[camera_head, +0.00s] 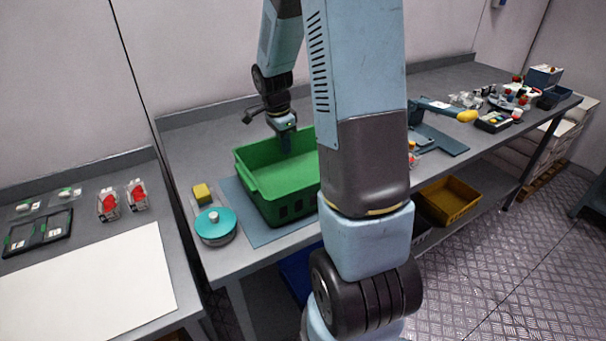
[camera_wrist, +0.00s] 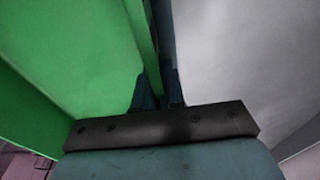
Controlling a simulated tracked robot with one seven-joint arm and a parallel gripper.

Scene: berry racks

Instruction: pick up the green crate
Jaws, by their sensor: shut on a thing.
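The green crate (camera_head: 262,179) sits on a blue-grey mat (camera_head: 233,198) on the grey bench, left of my arm. It looks empty, and its right end is hidden behind my arm. My gripper (camera_head: 285,143) is at the crate's far long wall, pointing down. In the wrist view the crate (camera_wrist: 70,60) fills the left side, and my gripper's fingers (camera_wrist: 158,95) are closed on its wall, one on each side. I cannot tell whether the crate's base touches the mat.
A teal round container (camera_head: 215,228) and a yellow block (camera_head: 202,193) stand close to the crate's left. A yellow crate (camera_head: 447,199) is on the lower shelf.

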